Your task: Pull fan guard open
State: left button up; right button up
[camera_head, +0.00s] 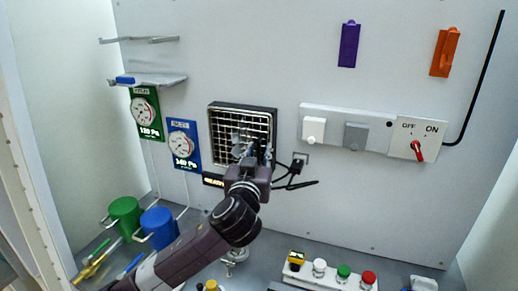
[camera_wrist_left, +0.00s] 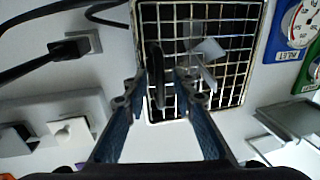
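The fan guard (camera_head: 243,119) is a white wire grid in a dark square frame on the back wall. It appears closed, flat against the wall. In the left wrist view the guard's grid (camera_wrist_left: 232,82) fills the upper middle. My left gripper (camera_head: 252,147) is in front of the guard's lower right part and hides some of it. In the left wrist view its fingers (camera_wrist_left: 172,84) are apart, with grid visible between them. A pale grey tab (camera_wrist_left: 208,51) shows beside the fingers; I cannot tell whether they touch it. My right gripper is not in view.
A black plug with cable (camera_head: 298,165) sits right of the guard. Gauges on green (camera_head: 146,114) and blue (camera_head: 184,145) plates hang to its left. A switch panel (camera_head: 381,137) is to the right. Green and blue containers (camera_head: 125,215) stand lower left.

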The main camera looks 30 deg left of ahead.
pick_arm(q)
grip_shut()
jog(key=shift+s, duration=0.1)
jog(key=shift+s, duration=0.1)
dwell(0.5)
